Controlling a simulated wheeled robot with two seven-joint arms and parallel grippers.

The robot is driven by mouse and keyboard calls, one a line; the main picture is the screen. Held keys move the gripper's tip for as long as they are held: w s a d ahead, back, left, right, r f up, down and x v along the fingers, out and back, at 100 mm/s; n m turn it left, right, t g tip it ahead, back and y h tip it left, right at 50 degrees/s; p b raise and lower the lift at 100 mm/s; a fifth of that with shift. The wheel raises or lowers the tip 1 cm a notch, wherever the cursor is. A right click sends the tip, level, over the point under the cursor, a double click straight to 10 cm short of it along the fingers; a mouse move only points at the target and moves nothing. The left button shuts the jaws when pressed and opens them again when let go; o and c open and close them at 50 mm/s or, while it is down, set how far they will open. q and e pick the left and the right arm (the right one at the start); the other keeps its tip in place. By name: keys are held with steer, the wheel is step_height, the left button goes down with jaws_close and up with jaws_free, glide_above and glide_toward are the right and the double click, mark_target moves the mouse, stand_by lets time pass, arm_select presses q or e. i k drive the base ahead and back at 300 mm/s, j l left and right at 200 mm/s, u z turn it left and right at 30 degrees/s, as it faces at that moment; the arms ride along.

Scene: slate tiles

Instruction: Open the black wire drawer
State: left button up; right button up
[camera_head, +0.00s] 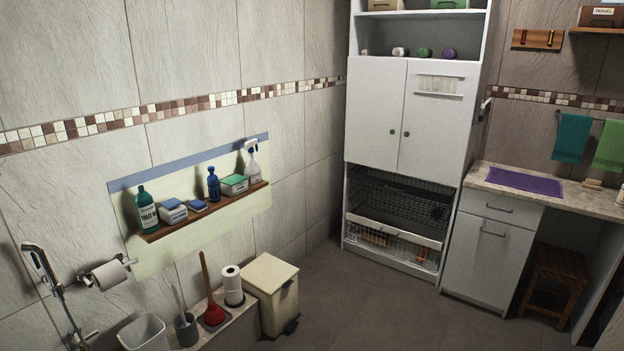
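A black wire drawer (402,207) sits in the open lower part of the tall white cabinet (372,110), under its two doors. Its dark mesh appears to be inside the cabinet frame; I cannot tell exactly how far in it sits. Below it is a lighter wire drawer (395,246) with a pale front bar and some small orange-brown things inside. Neither of my grippers is in view.
A beige pedal bin (272,295), red plunger (213,314) and paper roll (233,284) stand at the left wall. A white counter cabinet (487,255) and wooden stool (556,277) are at the right. The dark tiled floor (365,305) before the tall cabinet is clear.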

mark_target(419, 192)
steer(key=i+z, duration=0.25)
steer(key=i, duration=0.4)
steer(key=i+z, duration=0.3)
steer(key=i, duration=0.4)
steer(key=i+j+z, duration=0.25)
steer(key=i, duration=0.35)
